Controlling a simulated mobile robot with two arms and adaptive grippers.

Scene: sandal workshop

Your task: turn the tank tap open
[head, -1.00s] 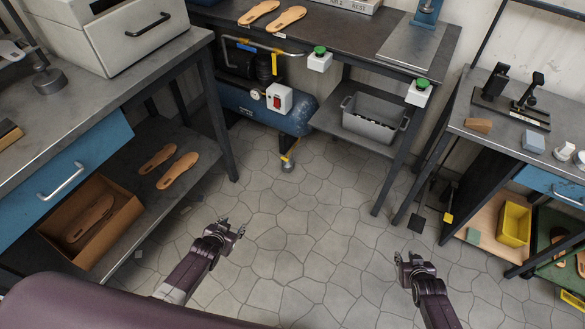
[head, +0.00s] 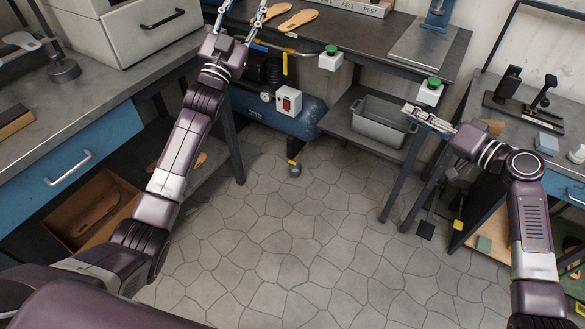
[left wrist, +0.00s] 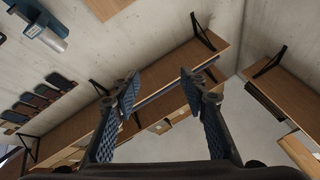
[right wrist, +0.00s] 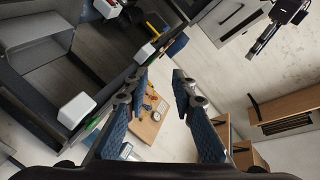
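The blue tank (head: 300,120) lies under the back bench, with a red switch on a white box (head: 289,100). Low at its front is a small fitting with a yellow part (head: 293,162), likely the tap; its setting is too small to tell. Another yellow piece (head: 285,64) hangs from the pipe above the tank. My left gripper (head: 240,18) is raised in front of the back bench's left end, open and empty; its fingers stand apart in the left wrist view (left wrist: 160,84). My right gripper (head: 428,116) is near the bench's right side, open and empty in the right wrist view (right wrist: 160,82).
A grey bin (head: 380,122) sits on the shelf right of the tank. Two white boxes with green buttons (head: 331,59) hang on the bench front. The left bench (head: 110,92) and right bench (head: 560,150) flank clear stone floor (head: 300,240).

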